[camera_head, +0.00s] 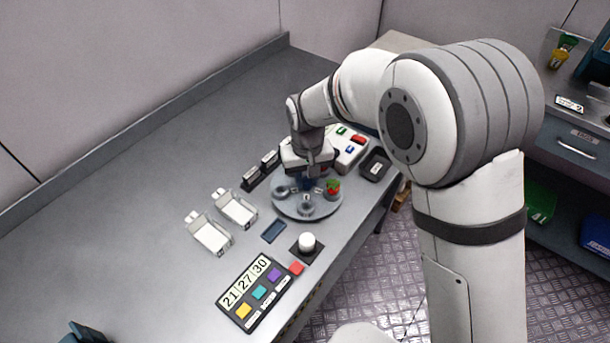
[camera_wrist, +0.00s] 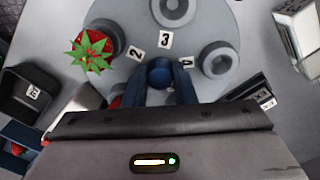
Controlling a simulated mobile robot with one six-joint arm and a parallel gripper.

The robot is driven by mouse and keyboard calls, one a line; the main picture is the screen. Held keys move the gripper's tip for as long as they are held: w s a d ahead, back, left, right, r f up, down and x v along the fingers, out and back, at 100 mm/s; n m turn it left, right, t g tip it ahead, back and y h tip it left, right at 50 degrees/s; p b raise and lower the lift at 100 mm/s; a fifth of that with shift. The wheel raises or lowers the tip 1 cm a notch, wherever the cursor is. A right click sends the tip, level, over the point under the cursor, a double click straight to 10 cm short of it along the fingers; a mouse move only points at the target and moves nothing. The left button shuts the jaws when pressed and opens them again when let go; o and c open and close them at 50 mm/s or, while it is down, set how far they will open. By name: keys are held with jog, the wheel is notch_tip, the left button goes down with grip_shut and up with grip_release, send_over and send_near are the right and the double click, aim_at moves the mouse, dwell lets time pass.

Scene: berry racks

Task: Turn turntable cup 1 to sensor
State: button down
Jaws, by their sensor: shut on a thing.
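The round grey turntable (camera_head: 322,210) stands on the bench; its disc also shows in the wrist view (camera_wrist: 200,25). My gripper (camera_wrist: 160,85) points down over its middle, with its fingers shut on the blue central knob (camera_wrist: 160,70). Labels 2, 3 and 4 show around the knob; label 1 is hidden. A red strawberry with green leaves (camera_wrist: 92,50) sits in the cup by label 2. The cup by label 3 (camera_wrist: 173,8) and the cup by label 4 (camera_wrist: 218,59) look empty. In the head view, I cannot tell which part is the sensor.
A white knob on a dark base (camera_head: 307,242) and a dark blue pad (camera_head: 273,231) stand in front of the turntable. A panel (camera_head: 256,290) reads 21, 27, 30. Clear trays (camera_head: 209,233) lie left, a black bin (camera_head: 374,165) right. The bench's left is mostly clear.

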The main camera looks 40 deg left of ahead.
aim_at(307, 179)
jog(key=shift+w+r, duration=0.15)
jog(key=c, duration=1.3)
grip_release()
jog(key=shift+o, duration=0.6)
notch_tip(307, 179, up, 8)
jog(key=shift+f+b, duration=0.2)
jog(key=shift+b, duration=0.3)
jog(key=shift+r, duration=0.1)
